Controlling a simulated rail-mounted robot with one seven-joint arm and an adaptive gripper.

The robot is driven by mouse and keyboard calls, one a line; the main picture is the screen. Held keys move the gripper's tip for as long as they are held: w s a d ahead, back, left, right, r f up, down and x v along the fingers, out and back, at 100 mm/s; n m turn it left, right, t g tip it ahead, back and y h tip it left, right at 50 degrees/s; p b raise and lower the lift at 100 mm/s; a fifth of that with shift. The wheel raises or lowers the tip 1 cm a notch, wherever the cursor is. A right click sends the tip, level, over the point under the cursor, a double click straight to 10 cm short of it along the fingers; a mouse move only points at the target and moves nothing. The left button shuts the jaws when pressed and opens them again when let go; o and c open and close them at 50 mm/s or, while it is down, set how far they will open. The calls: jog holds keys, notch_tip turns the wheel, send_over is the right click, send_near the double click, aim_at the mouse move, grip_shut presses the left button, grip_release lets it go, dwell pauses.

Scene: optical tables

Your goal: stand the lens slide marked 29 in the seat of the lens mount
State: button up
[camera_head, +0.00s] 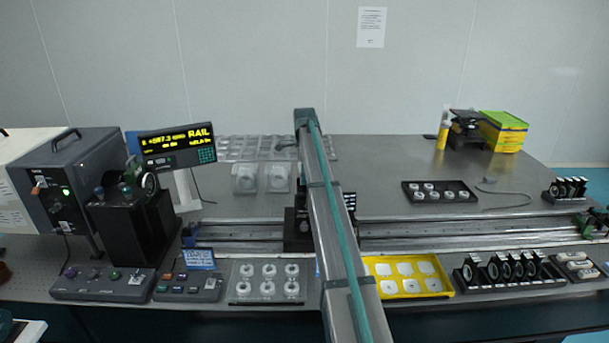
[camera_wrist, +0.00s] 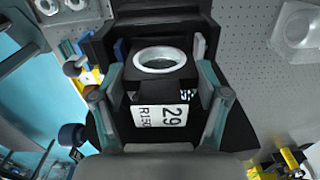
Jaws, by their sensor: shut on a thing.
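The lens slide marked 29 (camera_wrist: 174,115) is black, with a white label reading "29 R150" and a pale-rimmed round lens above it in the wrist view. My gripper (camera_wrist: 160,103) has a teal finger on each side of the slide and is shut on it. A black mount body (camera_wrist: 140,22) lies directly beyond the slide; whether the slide touches its seat cannot be told. In the head view a black mount (camera_head: 297,228) stands on the rail, partly covered by my arm. My gripper and the slide cannot be made out there.
A rack of black lens slides (camera_head: 468,271) stands at the front right, beside a yellow tray (camera_head: 449,291). A clear tray (camera_head: 234,298) of white-rimmed pieces is left of my arm. The metal rail (camera_head: 430,231) crosses the table. The table behind it is largely clear at centre right.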

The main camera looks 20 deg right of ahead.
jog(key=shift+f, duration=0.15)
dwell(0.3)
jog(key=o, duration=1.3)
jog(key=shift+r+p, duration=2.25)
jog(key=shift+r, duration=2.75)
